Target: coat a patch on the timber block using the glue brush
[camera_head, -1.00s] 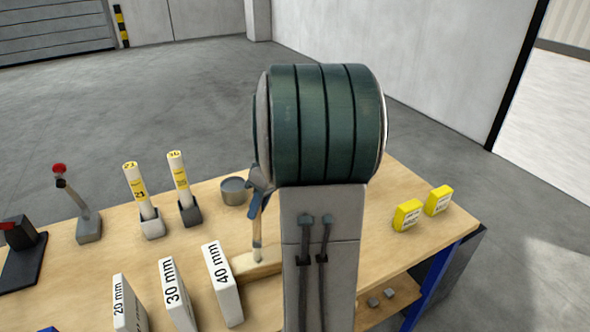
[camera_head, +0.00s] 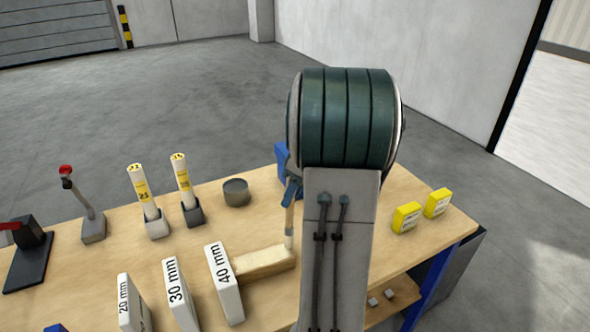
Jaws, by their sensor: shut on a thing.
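The timber block (camera_head: 262,262) lies on the workbench, just right of the white 40 mm block. Its right end is close to or behind my arm. The glue brush (camera_head: 290,222) is upright, with its lower tip at the right end of the timber block; whether it touches cannot be told. My gripper (camera_head: 292,192) is shut on the upper part of the brush handle. My arm hides most of the gripper.
White blocks marked 20 mm, 30 mm (camera_head: 178,293) and 40 mm (camera_head: 224,283) stand at the front. A grey round pot (camera_head: 236,192), two white tubes in holders (camera_head: 188,190) and a red-knobbed lever (camera_head: 82,205) stand behind. Yellow boxes (camera_head: 406,218) lie right of my arm.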

